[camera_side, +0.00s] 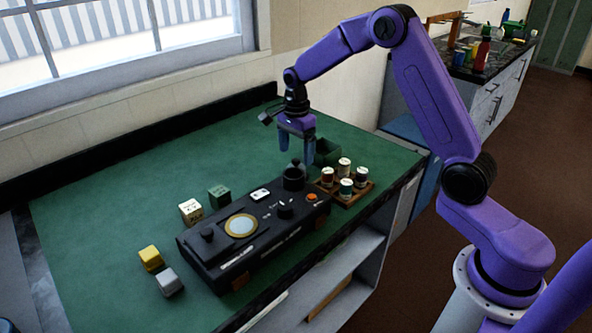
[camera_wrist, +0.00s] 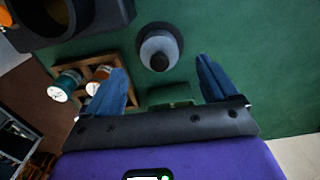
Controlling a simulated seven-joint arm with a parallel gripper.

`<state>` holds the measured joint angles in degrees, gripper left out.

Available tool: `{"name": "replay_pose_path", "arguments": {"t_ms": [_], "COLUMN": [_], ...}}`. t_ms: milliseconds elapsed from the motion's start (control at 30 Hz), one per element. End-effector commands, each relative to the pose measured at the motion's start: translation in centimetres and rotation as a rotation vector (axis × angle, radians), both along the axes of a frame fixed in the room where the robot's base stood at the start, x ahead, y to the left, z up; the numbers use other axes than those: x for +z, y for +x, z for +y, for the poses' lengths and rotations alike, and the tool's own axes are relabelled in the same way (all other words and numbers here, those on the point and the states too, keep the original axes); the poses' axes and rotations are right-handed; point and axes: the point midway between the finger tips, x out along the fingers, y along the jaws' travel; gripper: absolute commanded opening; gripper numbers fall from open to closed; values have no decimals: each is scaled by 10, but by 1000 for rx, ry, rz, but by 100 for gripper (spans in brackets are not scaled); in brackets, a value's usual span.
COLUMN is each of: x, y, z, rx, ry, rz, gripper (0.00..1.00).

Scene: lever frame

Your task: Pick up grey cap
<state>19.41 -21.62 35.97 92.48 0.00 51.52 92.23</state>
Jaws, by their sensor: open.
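The grey cap (camera_wrist: 160,50) is a round grey piece with a dark knob on top. In the wrist view it stands on the green tabletop, just beyond the gap between my fingertips. My gripper (camera_wrist: 160,66) has its two blue fingers spread apart with nothing between them. In the side view my gripper (camera_side: 296,155) points down above the table, behind the far end of the black device. A small dark knob (camera_side: 296,162) shows under the fingers there; I cannot tell whether it is the cap's.
The black device (camera_side: 205,262) has an open cylinder (camera_wrist: 72,20) close to the cap. A wooden rack (camera_side: 367,190) with several small jars stands beside it. A dark green box (camera_side: 326,150) is close to my fingers. Several small cubes lie at left. Green tabletop (camera_side: 110,200) is free behind the device.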

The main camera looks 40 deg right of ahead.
Motion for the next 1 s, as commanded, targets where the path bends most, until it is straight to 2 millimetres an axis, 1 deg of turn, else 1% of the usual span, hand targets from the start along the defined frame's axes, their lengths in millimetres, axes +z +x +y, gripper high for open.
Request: {"name": "replay_pose_path", "arguments": {"t_ms": [67,300,400,500,700,767,800,867,900,1000], "x": [-6,-39,-48,-52,-52,-51,-51,-51,-51,-51], "y": [-1,-1,-1,-1,-1,-1,-1,-1,-1,-1], "z": [0,0,1,1,1,1,1,1,1,1], "rx": [0,1,1,1,1,1,1,1,1,1], "ry": [0,0,0,0,0,0,0,0,0,0], "rz": [3,4,2,1,1,1,1,1,1,1], "gripper": [87,87,87,87,87,67,54,35,28,28]}}
